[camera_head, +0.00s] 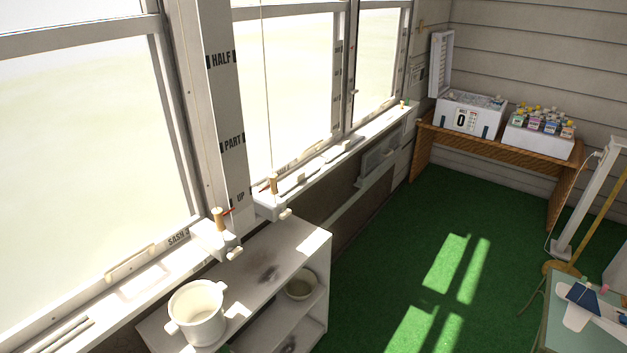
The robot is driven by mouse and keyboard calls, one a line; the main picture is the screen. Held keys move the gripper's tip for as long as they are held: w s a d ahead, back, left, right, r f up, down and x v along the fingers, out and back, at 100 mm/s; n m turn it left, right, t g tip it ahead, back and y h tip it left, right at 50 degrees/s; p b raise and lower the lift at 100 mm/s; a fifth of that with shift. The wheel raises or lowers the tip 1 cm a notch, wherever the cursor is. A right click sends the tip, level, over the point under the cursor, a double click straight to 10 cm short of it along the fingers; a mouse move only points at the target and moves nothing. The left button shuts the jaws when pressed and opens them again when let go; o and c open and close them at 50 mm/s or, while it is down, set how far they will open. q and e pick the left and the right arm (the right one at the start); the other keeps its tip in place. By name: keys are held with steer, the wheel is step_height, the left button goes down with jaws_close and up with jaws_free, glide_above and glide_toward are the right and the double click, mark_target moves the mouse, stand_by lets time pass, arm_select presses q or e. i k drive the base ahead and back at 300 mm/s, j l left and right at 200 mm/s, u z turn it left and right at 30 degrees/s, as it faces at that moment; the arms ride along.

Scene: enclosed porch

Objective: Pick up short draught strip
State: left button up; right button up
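No piece in view is clearly marked as the short draught strip. Thin grey strips (62,334) lie on the near window sill (150,287) at the lower left, cut off by the picture's bottom edge. A pale bar (130,262) sits at the foot of the near window, close to the "SASH" lettering; I cannot tell whether it is a loose strip or part of the sash. Small pale pieces (300,176) lie along the farther sill, too small to identify. Neither of my grippers is in view.
A white shelf unit (318,250) under the sill holds a white two-handled pot (196,312) on top and a bowl (301,284) inside. A wooden bench (480,137) at the back bears boxes. A green-topped table (555,318) stands lower right. Green floor (400,260) between is clear.

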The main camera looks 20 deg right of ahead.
mark_target(300, 176)
steer(key=z, duration=0.4)
steer(key=i+l+u, duration=0.1)
steer(key=u, duration=0.6)
steer(key=i+l+u, duration=0.3)
steer(key=l, duration=0.35)
steer(key=l+u, duration=0.3)
steer(key=l, duration=0.35)
steer(key=i+l+u, duration=0.1)
steer(key=l+u, duration=0.2)
steer(key=l, duration=0.45)
